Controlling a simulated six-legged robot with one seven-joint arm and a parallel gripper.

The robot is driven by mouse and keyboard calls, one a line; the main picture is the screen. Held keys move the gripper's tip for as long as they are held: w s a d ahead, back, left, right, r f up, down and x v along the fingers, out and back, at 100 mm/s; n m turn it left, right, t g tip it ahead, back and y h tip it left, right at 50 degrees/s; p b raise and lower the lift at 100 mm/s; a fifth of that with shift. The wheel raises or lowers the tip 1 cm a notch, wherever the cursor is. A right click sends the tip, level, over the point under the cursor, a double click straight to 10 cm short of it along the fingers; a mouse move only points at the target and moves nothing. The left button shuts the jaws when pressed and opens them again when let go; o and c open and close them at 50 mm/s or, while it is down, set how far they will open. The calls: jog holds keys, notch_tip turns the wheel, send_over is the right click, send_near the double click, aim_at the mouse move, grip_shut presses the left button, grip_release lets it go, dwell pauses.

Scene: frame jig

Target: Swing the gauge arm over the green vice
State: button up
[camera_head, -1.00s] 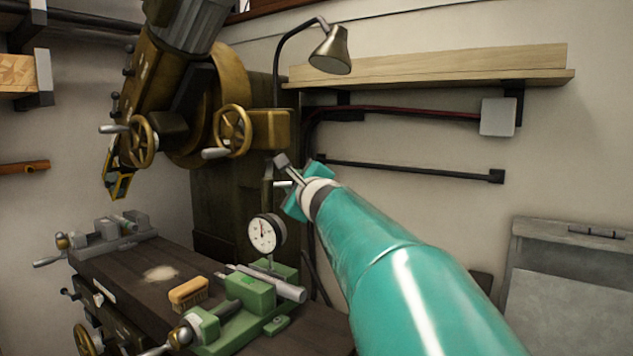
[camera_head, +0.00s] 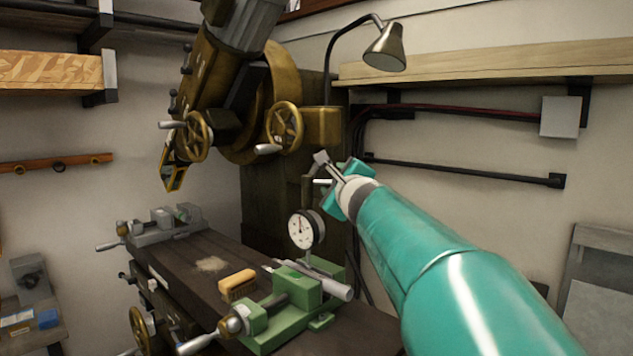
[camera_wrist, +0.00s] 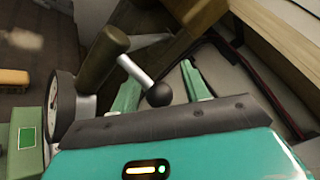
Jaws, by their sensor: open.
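The gauge arm's round white dial (camera_head: 306,229) hangs beside the rear part of the green vice (camera_head: 290,312); I cannot tell whether it is directly above it. In the wrist view, the dial (camera_wrist: 62,105) is edge-on at the left, with part of the green vice (camera_wrist: 22,130) behind it. A pale rod (camera_wrist: 135,70) runs from a brown post (camera_wrist: 104,55) to a black ball knob (camera_wrist: 158,94). My gripper (camera_head: 338,186) is open at this rod. In the wrist view, the knob appears between its teal fingers (camera_wrist: 160,88); contact is unclear.
A wooden brush (camera_head: 237,284) and a grey vice (camera_head: 163,225) are on the dark machine table (camera_head: 185,265). The brass-wheeled machine head (camera_head: 250,90) overhangs it. A lamp (camera_head: 386,48) and wooden shelf (camera_head: 480,65) are behind, above my arm.

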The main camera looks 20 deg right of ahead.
jog(key=s+a, duration=0.2)
jog(key=s, duration=1.1)
jog(key=shift+s+a, duration=0.25)
jog(key=shift+s, duration=0.05)
jog(key=s+a+f+n+g+y, duration=0.3)
jog(key=a+f+n, duration=0.4)
jog(key=f+n, duration=0.1)
jog(key=s+a+f+n+g+y, duration=0.3)
jog(key=a+f+n, duration=0.5)
jog(key=s+f+n+g+h, duration=0.2)
jog(key=s+f+n+g, duration=0.4)
jog(key=s+f+n, duration=0.5)
notch_tip(320, 180, down, 4)
jog(key=shift+s+r+h, duration=0.1)
jog(key=shift+s+h, duration=0.2)
jog(key=shift+s, duration=0.05)
